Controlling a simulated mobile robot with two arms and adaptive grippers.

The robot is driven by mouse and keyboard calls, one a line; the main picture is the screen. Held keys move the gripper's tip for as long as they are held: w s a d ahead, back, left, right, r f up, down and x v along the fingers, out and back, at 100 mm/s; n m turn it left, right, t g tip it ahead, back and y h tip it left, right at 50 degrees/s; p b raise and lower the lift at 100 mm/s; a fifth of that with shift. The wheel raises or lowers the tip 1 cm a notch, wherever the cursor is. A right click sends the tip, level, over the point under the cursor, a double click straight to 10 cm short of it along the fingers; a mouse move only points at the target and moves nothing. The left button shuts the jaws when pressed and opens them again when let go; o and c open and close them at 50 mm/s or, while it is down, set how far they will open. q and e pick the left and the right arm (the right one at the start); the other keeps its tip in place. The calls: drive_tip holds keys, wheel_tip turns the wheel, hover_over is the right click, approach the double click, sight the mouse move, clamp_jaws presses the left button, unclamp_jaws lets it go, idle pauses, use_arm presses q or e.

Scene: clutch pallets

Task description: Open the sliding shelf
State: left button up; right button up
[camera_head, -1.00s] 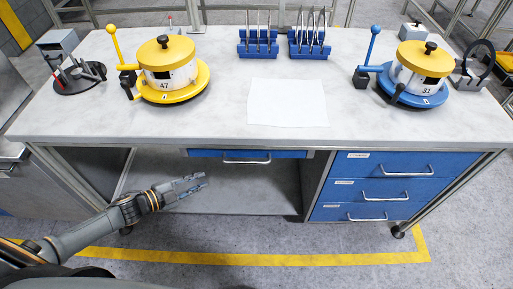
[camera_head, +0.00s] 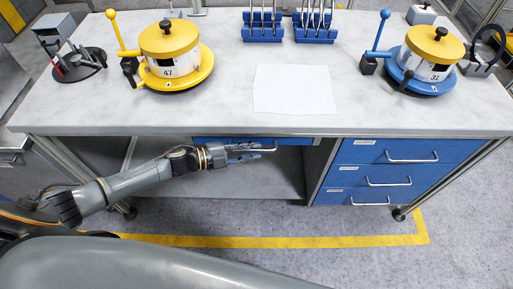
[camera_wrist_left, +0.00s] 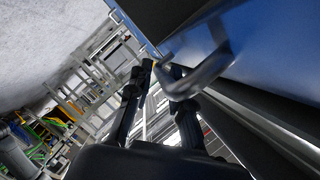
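The sliding shelf (camera_head: 300,141) is a shallow blue drawer front under the worktop, left of the drawer cabinet. It sits flush under the table edge. Its silver bar handle (camera_head: 270,150) is partly covered by my left gripper. My left gripper (camera_head: 252,153) comes in from the left, with its fingertips at the handle. In the left wrist view the two fingers (camera_wrist_left: 158,78) are apart, and the handle (camera_wrist_left: 208,76) overlaps the right-hand fingertip. I cannot tell whether they touch. My right gripper is not in view.
A blue drawer cabinet (camera_head: 395,175) stands to the right under the worktop (camera_head: 210,115). On top are a yellow pot fixture (camera_head: 170,65), a blue one (camera_head: 430,65), blue racks (camera_head: 263,33) and a white sheet (camera_head: 293,90). The floor in front looks clear.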

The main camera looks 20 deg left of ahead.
use_arm(q)
drive_tip(key=shift+x, duration=0.9)
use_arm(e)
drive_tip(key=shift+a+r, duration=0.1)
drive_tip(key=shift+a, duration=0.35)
use_arm(q)
drive_tip(key=shift+c, duration=0.2)
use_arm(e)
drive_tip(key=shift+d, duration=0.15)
use_arm(q)
drive_tip(key=c, duration=0.4)
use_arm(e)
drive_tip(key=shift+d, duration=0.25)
